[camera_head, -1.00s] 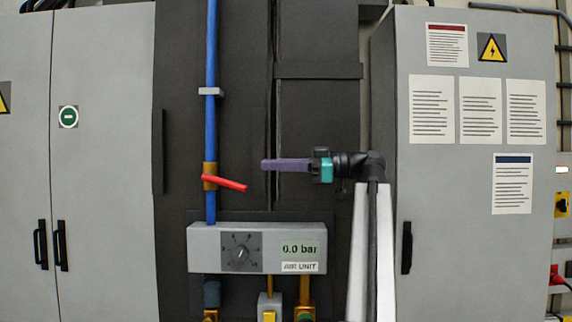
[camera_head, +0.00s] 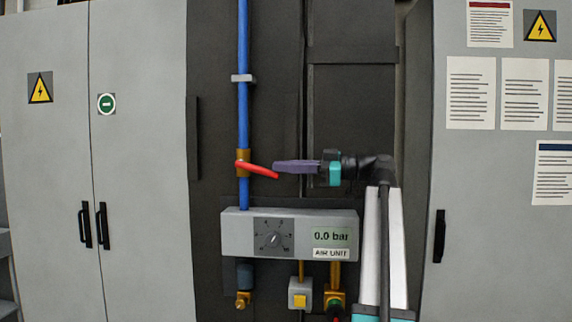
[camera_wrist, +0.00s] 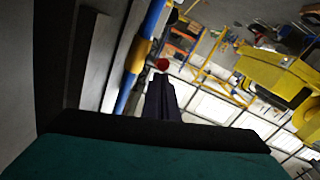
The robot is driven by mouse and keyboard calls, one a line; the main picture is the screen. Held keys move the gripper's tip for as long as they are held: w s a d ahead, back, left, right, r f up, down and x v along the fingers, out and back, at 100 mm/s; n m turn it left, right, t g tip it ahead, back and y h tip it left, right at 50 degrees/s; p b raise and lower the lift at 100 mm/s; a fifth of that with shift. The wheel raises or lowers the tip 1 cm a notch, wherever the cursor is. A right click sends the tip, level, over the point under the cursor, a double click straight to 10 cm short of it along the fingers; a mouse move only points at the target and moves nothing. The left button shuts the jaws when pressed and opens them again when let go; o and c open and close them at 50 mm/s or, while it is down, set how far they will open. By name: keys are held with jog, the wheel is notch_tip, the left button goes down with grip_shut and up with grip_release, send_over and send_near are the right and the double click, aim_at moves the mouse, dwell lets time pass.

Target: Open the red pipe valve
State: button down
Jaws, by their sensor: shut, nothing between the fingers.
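The red valve handle (camera_head: 258,170) sits on a brass valve body (camera_head: 243,155) on the vertical blue pipe (camera_head: 243,110). The handle points right and slightly down, across the pipe. My gripper (camera_head: 277,167) comes from the right with its purple-grey fingers shut and empty. Its tips are right by the free end of the handle in the head view; whether they touch it I cannot tell. In the wrist view the end of the red handle (camera_wrist: 162,64) shows just beyond the dark fingers (camera_wrist: 161,100), beside the brass body (camera_wrist: 138,56) and the blue pipe (camera_wrist: 152,20).
The grey air unit (camera_head: 236,236) below the valve has a dial and a display reading 0.0 bar. Grey cabinets stand left (camera_head: 140,190) and right (camera_head: 480,240). The wrist view shows a yellow machine (camera_wrist: 270,72) in the background.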

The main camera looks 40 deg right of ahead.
jog(key=shift+f, duration=0.1)
jog(key=shift+w+a+f+b, duration=0.1)
jog(key=shift+f+b, duration=0.75)
jog(key=shift+b, duration=0.05)
jog(key=shift+w+a+f+b, duration=0.1)
jog(key=shift+f+b, duration=0.7)
jog(key=shift+b, duration=0.1)
jog(key=shift+r, duration=0.1)
jog(key=shift+s+r, duration=0.25)
jog(key=shift+r, duration=0.2)
jog(key=f+b+v, duration=0.1)
jog(key=v, duration=1)
jog(key=shift+s+a, duration=0.2)
jog(key=shift+s, duration=0.15)
